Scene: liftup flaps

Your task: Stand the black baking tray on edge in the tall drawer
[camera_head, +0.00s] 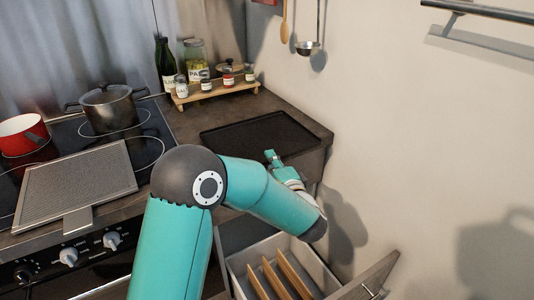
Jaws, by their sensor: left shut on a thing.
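The black baking tray (259,133) lies flat, on or just above the worktop right of the hob. My left gripper (271,156) is at the tray's front edge, shut on it; the fingertips are small and partly hidden. The tall drawer (237,269) is open below the worktop, with several upright wooden dividers (287,273) inside. My left forearm hides part of the drawer's back and the cabinet front. My right gripper is not in view.
A wooden rack (217,95) with jars and a bottle stands behind the tray. The hob holds a dark pot (108,107), a red pan (22,134) and a mesh splatter screen (76,181). A wall (420,130) bounds the right side.

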